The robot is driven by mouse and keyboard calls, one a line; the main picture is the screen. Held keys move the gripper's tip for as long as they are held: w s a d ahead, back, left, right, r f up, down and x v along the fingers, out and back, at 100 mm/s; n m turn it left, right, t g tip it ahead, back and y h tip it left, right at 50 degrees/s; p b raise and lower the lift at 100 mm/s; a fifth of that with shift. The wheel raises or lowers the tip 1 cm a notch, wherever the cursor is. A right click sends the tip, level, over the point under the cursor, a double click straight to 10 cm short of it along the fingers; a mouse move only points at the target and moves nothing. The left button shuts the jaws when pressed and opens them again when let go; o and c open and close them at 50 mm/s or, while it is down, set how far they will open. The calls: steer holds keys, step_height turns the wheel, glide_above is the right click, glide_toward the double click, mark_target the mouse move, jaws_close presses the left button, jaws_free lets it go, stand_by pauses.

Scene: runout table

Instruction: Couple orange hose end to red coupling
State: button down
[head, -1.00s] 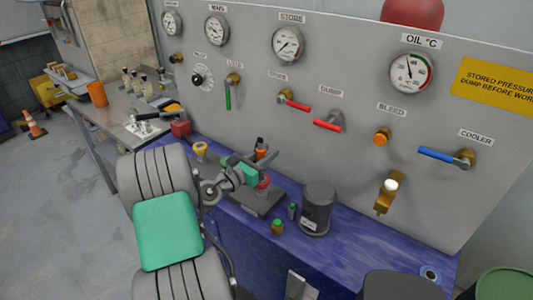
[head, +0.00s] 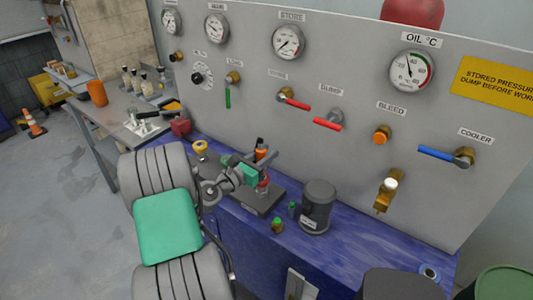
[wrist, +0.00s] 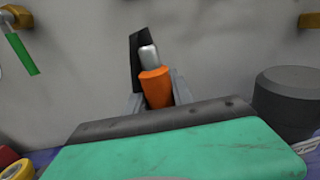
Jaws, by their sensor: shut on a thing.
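The orange hose end (head: 261,154) stands above the bench in the head view, with a black part at its top. In the wrist view the orange hose end (wrist: 156,88) has a silver section and a black part above it. My gripper (head: 266,160) is shut on it, with grey fingers on both sides of the orange body in the wrist view. The red coupling (head: 263,186) sits at the dark grey block (head: 264,204), just below my gripper in the head view. The coupling is partly covered by my gripper and hidden in the wrist view.
A dark grey canister (head: 317,207) stands right of the block, with small green-capped bottles (head: 277,225) beside it. A yellow-topped item (head: 200,147) is to the left. The panel (head: 330,150) with gauges and valve levers rises close behind.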

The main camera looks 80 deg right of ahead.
steer(key=shift+f+b, duration=1.2)
steer(key=shift+f, duration=0.85)
steer(key=c, duration=1)
jaws_free()
steer(key=shift+c, duration=0.2)
steer(key=b+v, duration=0.4)
steer(key=v, duration=0.4)
steer(key=shift+s+d, duration=0.1)
